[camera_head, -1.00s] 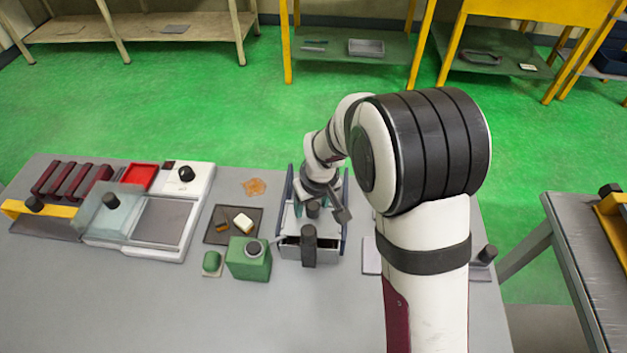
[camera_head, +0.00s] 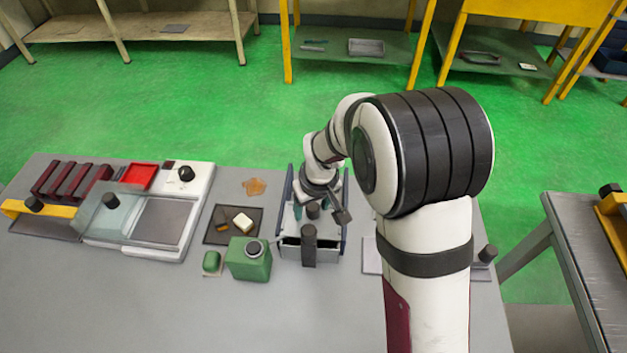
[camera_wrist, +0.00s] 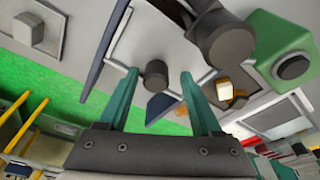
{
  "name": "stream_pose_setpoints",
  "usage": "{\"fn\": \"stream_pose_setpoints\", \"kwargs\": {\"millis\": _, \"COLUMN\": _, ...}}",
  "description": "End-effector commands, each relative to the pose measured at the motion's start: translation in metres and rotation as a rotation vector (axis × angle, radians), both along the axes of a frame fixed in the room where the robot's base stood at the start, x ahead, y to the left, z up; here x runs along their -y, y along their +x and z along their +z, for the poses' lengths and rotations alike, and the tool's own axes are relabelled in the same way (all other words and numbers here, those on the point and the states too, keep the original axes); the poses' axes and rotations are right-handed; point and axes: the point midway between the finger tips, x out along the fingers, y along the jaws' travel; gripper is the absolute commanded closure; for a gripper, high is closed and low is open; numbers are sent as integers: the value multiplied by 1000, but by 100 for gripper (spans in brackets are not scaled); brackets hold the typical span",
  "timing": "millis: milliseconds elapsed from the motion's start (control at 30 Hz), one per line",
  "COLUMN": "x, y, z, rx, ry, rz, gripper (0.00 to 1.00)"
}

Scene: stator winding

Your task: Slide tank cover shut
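The tank (camera_head: 322,254) is a grey box with blue side rails, standing mid-table. Its pale flat cover (camera_head: 296,225) lies between the rails, with a dark gap showing at the near end of the tank. A short black knob (camera_head: 313,211) stands on the cover. The wrist view shows this knob (camera_wrist: 156,72) between the teal fingers of my gripper (camera_wrist: 159,76). The fingers are open, with a gap on each side of the knob. In the head view my wrist partly hides the far part of the cover.
A dark upright post (camera_head: 309,246) rises at the tank's near end. A white machine (camera_head: 157,222) is further left. The front table area is clear.

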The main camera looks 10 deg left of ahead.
Motion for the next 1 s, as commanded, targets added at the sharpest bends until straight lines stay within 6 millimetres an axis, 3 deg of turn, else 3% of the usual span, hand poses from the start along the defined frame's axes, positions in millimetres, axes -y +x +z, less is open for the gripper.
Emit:
{"fn": "stream_pose_setpoints", "kwargs": {"millis": 33, "x": 3, "y": -7, "z": -1, "rx": -25, "ry": -6, "rz": -7, "gripper": 32}}
{"fn": "stream_pose_setpoints", "kwargs": {"millis": 433, "x": 2, "y": -4, "z": 46, "rx": -13, "ry": -4, "rz": -3, "gripper": 32}}
{"fn": "stream_pose_setpoints", "kwargs": {"millis": 900, "x": 2, "y": -3, "z": 51, "rx": -10, "ry": -4, "rz": -2, "gripper": 32}}
{"fn": "stream_pose_setpoints", "kwargs": {"millis": 1000, "x": 14, "y": -15, "z": 65, "rx": -23, "ry": 4, "rz": -58, "gripper": 32}}
